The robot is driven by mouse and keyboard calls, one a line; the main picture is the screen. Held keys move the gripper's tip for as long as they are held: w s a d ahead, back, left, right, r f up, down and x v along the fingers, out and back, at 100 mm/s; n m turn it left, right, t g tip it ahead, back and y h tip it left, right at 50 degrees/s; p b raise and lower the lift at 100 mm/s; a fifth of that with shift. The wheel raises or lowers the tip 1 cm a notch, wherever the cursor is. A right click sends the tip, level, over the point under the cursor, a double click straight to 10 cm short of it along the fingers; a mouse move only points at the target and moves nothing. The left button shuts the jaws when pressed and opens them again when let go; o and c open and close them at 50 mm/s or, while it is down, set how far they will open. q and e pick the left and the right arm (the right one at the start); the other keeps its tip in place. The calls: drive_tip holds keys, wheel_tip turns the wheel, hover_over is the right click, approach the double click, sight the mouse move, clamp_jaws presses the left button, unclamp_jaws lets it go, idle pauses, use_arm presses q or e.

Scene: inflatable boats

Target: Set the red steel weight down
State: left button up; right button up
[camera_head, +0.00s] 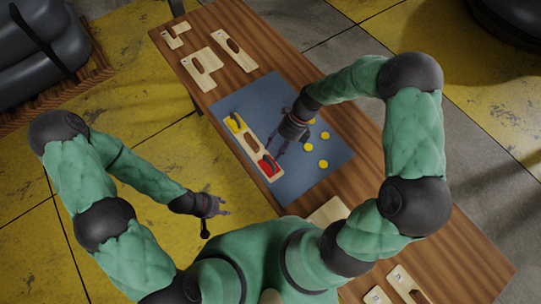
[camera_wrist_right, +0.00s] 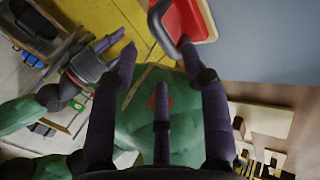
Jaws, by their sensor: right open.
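The red steel weight (camera_head: 267,165) is at the near end of a long pale wooden tray (camera_head: 277,177) on the blue-grey mat (camera_head: 310,185). The right wrist view shows it close at the top edge, as a red body (camera_wrist_right: 198,18) with a grey handle, partly cut off. My right gripper (camera_head: 276,147) is just above and beside the weight, with its fingers (camera_wrist_right: 160,52) spread and nothing between them. My left gripper (camera_head: 222,207) is open and empty, off the table to the left.
A yellow piece (camera_head: 236,123) and a brown piece (camera_head: 251,142) share the tray. Several yellow discs (camera_head: 308,147) lie on the mat to the right. Pale boards with brown pieces (camera_head: 234,46) stand at the far end of the wooden table (camera_head: 272,48). The mat's near part is bare.

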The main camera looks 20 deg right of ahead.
drive_tip(key=v, duration=0.5)
drive_tip(key=shift+d+r+p, duration=0.2)
drive_tip(key=shift+r+p, duration=0.1)
drive_tip(key=shift+p, duration=0.1)
